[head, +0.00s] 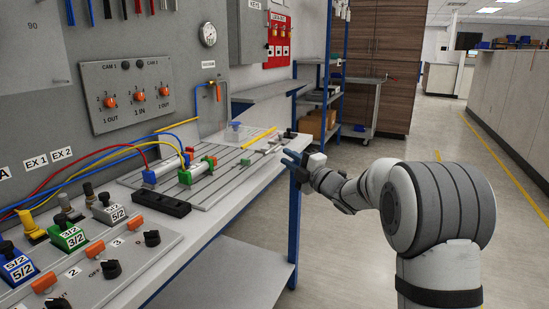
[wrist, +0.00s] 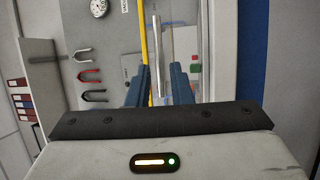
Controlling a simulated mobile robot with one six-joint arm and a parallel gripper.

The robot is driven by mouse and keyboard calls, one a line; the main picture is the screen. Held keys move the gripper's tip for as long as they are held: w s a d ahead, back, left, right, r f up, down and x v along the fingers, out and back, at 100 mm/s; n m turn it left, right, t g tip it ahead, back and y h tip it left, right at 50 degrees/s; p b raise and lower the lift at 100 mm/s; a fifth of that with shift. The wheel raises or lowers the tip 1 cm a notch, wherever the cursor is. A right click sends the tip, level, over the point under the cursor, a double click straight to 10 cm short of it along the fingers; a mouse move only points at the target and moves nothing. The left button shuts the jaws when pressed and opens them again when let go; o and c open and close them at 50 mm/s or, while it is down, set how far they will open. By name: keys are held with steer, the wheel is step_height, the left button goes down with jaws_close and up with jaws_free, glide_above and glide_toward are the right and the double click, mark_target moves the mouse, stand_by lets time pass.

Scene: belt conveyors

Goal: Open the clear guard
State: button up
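The clear guard (head: 238,134) looks like a see-through panel on the slotted bench plate, beside a yellow bar (head: 258,138); its exact outline is hard to tell. The yellow bar (wrist: 144,45) and a metal rod (wrist: 157,50) show in line with the gap. Nothing is visibly held.
A control panel (head: 110,262) with valves and knobs is at the near left. A blue-framed shelf (head: 325,88) is behind. The floor at right is clear.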

mark_target(275, 147)
steer(key=x, duration=0.7)
steer(key=shift+r, duration=0.1)
steer(key=shift+c, duration=0.2)
jaws_close()
steer(key=shift+d, duration=0.1)
